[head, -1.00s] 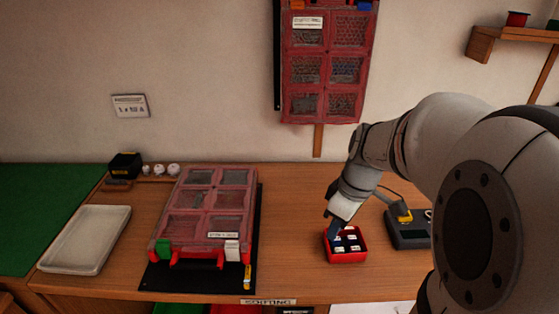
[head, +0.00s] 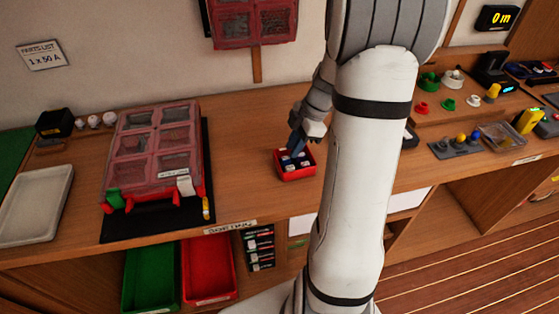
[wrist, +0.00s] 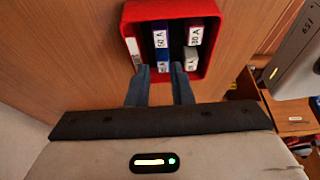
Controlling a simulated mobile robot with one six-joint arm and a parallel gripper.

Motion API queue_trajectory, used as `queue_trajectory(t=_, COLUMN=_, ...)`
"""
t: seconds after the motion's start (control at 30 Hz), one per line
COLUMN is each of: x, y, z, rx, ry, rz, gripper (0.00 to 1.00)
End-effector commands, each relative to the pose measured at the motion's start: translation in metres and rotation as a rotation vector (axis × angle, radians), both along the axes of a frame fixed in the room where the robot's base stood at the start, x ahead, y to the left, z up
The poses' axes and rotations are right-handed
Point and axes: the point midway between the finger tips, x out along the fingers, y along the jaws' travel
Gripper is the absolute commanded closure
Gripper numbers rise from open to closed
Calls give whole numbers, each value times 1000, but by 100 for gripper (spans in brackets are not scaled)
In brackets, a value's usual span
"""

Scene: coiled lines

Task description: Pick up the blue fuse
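A small red box (head: 297,175) holding several fuses stands on the wooden bench; it fills the top of the wrist view (wrist: 212,60). In the wrist view the blue fuse (wrist: 162,54) stands in the box, with a white label that seems to read 50 A.
A red organiser case (head: 150,150) lies on a black mat to the left, with a pale tray (head: 35,205) beyond it. A sorting stand (head: 465,145) and small coloured parts are to the right. Bare bench lies between case and box.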

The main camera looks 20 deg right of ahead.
Motion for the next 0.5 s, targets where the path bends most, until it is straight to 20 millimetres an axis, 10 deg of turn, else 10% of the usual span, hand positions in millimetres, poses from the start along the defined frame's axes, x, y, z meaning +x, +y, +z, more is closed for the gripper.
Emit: queue_trajectory(t=0.5, x=1, y=14, z=-29, rx=-1, ry=2, rz=-2, gripper=82)
